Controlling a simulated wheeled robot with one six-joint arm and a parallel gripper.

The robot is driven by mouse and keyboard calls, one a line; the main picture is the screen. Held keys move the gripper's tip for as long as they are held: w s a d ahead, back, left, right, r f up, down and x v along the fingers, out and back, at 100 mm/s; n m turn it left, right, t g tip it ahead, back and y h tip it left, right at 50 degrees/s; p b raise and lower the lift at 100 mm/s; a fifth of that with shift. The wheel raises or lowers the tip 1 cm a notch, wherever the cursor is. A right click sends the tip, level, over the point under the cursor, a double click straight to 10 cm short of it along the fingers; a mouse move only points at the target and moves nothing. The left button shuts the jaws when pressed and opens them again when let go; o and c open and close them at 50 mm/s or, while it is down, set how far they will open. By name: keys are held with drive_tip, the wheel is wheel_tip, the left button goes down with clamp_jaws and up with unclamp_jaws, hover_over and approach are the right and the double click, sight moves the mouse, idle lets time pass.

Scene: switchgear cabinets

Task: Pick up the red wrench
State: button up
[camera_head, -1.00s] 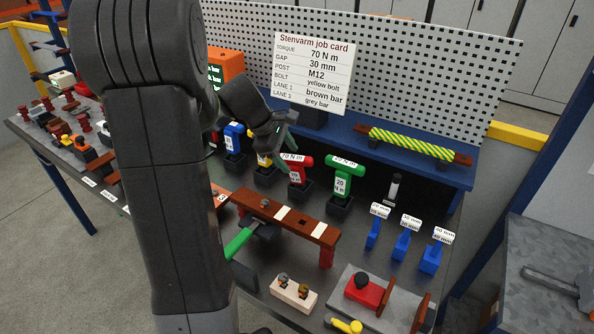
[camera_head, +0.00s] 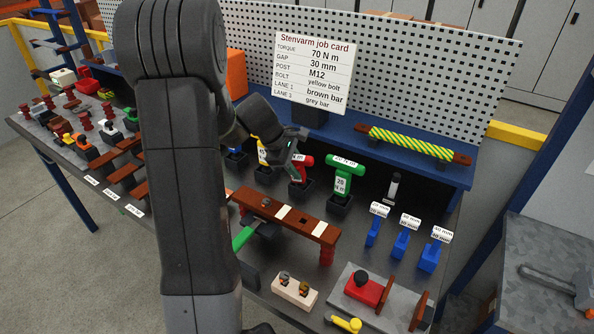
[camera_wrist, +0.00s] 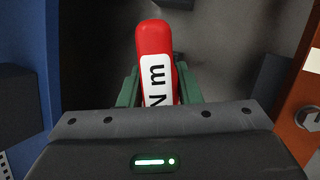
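The red wrench (camera_head: 306,160) stands upright in a dark holder on the bench, between the yellow and green wrenches. My gripper (camera_head: 293,151) is at its top and hides part of its head and label. In the wrist view the red wrench (camera_wrist: 153,38) runs between the two green fingers of my gripper (camera_wrist: 158,88), with its white label facing the camera. One finger is on each side, with what looks like a narrow gap to the wrench. The gripper looks open around it; firm contact is not visible.
The green wrench (camera_head: 344,170) stands close on the right, the yellow wrench (camera_head: 262,152) close on the left. A brown bar (camera_head: 290,216) lies in front. The job card (camera_head: 313,73) and pegboard (camera_head: 400,60) are behind. Blue gauge blocks (camera_head: 400,245) stand at right.

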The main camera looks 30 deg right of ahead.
clamp_jaws()
